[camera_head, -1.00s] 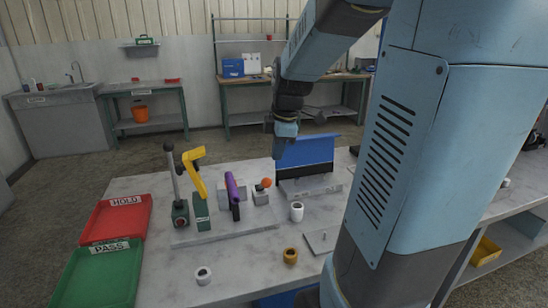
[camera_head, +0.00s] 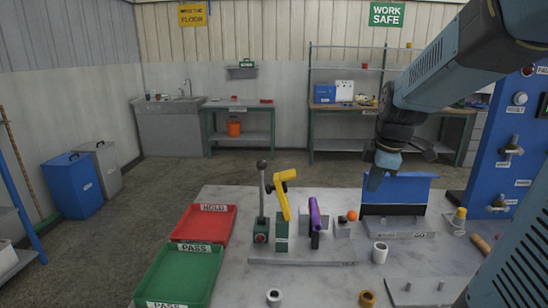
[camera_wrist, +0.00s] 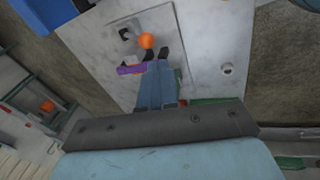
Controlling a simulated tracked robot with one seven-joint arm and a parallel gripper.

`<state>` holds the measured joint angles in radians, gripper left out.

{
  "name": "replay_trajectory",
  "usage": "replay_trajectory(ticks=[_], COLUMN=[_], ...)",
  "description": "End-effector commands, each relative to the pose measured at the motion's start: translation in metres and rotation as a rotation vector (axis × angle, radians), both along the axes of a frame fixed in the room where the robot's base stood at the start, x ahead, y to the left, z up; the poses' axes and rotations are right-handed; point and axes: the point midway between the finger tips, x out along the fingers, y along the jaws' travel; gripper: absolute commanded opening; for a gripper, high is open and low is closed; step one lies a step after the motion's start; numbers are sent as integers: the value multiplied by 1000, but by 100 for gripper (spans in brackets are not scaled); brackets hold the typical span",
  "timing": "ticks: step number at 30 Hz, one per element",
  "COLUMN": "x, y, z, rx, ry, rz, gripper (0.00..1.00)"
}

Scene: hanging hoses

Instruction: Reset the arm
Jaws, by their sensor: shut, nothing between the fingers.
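My arm reaches in from the upper right of the head view. I cannot tell the exact height above the table.
A red HOLD tray (camera_head: 228,238) and green PASS tray (camera_head: 205,285) are at left. A blue board (camera_head: 490,140) stands at right.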

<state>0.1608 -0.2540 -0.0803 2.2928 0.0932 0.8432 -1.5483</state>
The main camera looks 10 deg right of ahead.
Motion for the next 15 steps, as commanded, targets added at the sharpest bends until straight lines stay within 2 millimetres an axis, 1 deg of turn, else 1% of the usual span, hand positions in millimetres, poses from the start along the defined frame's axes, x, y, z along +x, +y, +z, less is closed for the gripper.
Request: replay_trajectory(ticks=[5,9,15], x=[-21,-45,-80], y=[17,33,53], z=[14,25,36], rx=[46,106,207], ry=[-30,-61,-105], rz=[-166,-362,-640], gripper=[0,0,0])
